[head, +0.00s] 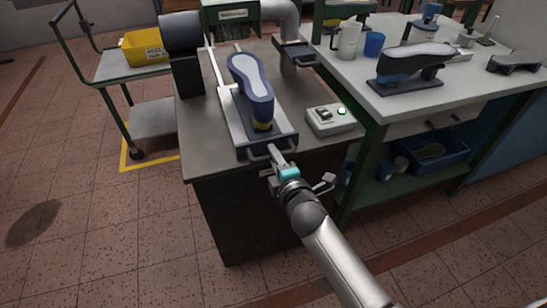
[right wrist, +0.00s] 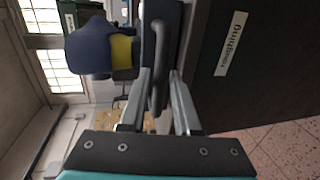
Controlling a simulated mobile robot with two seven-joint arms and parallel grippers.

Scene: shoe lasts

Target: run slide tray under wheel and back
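The slide tray (head: 263,139) is at the front edge of the bench, on a pale slide. A blue-grey shoe last (head: 252,76) with a yellow band lies sole up on it; it also shows in the right wrist view (right wrist: 88,52). My right gripper (head: 280,158) is at the tray's front handle. The wheel is not clearly visible; a green hood (head: 232,12) stands behind the tray, beside a dark drum (head: 182,31). My left gripper is out of view.
A control box (head: 331,118) sits on the bench right of the tray. A white-topped table (head: 372,102) with another last (head: 413,62), a mug (head: 348,40) and a blue cup (head: 374,44) is at right. A green trolley with a yellow bin (head: 145,47) stands left.

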